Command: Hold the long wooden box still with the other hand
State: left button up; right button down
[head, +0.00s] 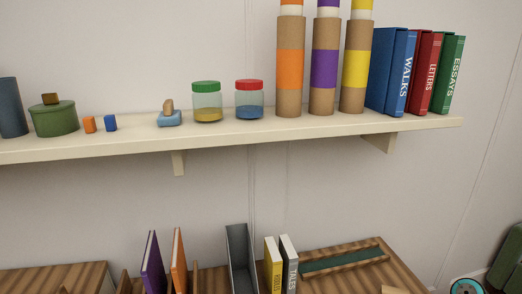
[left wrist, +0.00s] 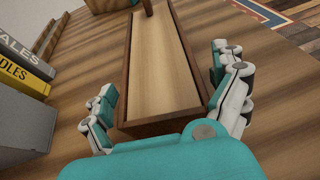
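The long wooden box (left wrist: 155,65) fills the middle of the left wrist view, with a pale wooden inside and darker brown walls. It lies on the plank top. My left gripper (left wrist: 166,72) has its fingers spread, one on each side of the box. I cannot tell whether either touches. In the head view, I cannot make out this box for sure. My right gripper is in neither view.
Books and a grey file (head: 241,260) stand beside the box; the yellow book (head: 272,265) and grey TALES book (head: 288,262) are closest. A green-lined wooden tray (head: 345,258) sits at the right. A shelf (head: 230,133) with jars, tubes and books runs above. A patterned rug (left wrist: 268,14) lies beyond.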

pick_arm(q)
jog(key=shift+w+r, duration=0.1)
jog(key=shift+v, duration=3.5)
jog(key=shift+a, duration=0.1)
